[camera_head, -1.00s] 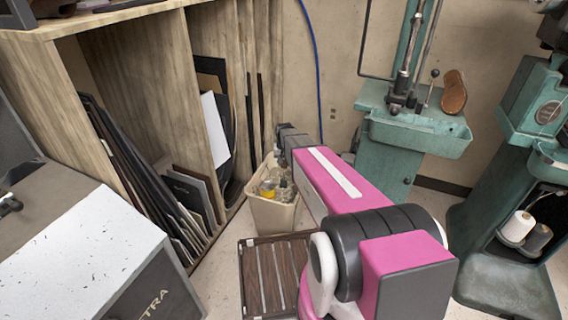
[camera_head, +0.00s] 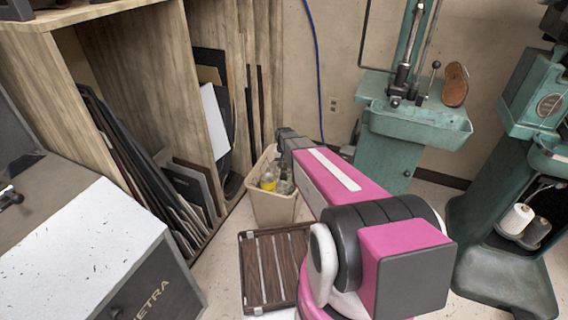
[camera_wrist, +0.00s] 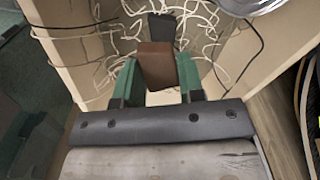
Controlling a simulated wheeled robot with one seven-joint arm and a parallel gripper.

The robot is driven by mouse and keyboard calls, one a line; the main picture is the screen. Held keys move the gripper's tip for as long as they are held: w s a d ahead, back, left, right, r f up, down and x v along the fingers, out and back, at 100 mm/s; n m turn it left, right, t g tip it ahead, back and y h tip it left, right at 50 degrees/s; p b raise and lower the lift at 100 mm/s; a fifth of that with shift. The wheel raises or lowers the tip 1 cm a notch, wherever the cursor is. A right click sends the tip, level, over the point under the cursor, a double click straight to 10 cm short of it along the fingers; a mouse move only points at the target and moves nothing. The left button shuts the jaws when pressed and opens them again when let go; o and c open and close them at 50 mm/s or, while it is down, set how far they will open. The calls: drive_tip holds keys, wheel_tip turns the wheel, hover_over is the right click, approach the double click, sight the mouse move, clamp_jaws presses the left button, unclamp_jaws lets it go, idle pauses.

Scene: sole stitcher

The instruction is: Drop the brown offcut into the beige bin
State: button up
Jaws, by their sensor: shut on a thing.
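The brown offcut (camera_wrist: 158,66) is a small flat block between the two green fingers of my gripper (camera_wrist: 157,78) in the wrist view. My gripper is shut on it. The beige bin (camera_head: 273,208) stands on the floor against the back wall in the head view, open at the top, with bottles inside. My pink arm reaches towards the bin's right rim, and its far end hides the gripper and the offcut there. In the wrist view, pale beige walls (camera_wrist: 62,50) lie beyond the fingers with tangled white cords between them; I cannot tell for sure that these are the bin.
A slatted brown wooden rack (camera_head: 272,272) lies on the floor in front of the bin. A wooden shelf (camera_head: 140,75) with dark sheets stands left. Green machines (camera_head: 412,125) stand right. A white-topped cabinet (camera_head: 85,255) is at the front left.

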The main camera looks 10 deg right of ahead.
drive_tip(key=o, duration=1)
drive_tip(key=shift+r, duration=0.15)
wheel_tip(320, 180, up, 11)
drive_tip(key=shift+f, duration=0.2)
drive_tip(key=shift+s, duration=0.1)
drive_tip(key=shift+n, duration=0.9)
drive_tip(key=s+r, duration=0.2)
drive_tip(key=s, duration=0.6)
drive_tip(key=s+r, duration=0.2)
drive_tip(key=s, duration=0.6)
drive_tip(key=s+r, duration=0.1)
drive_tip(key=s, duration=0.7)
drive_tip(key=shift+r, duration=0.4)
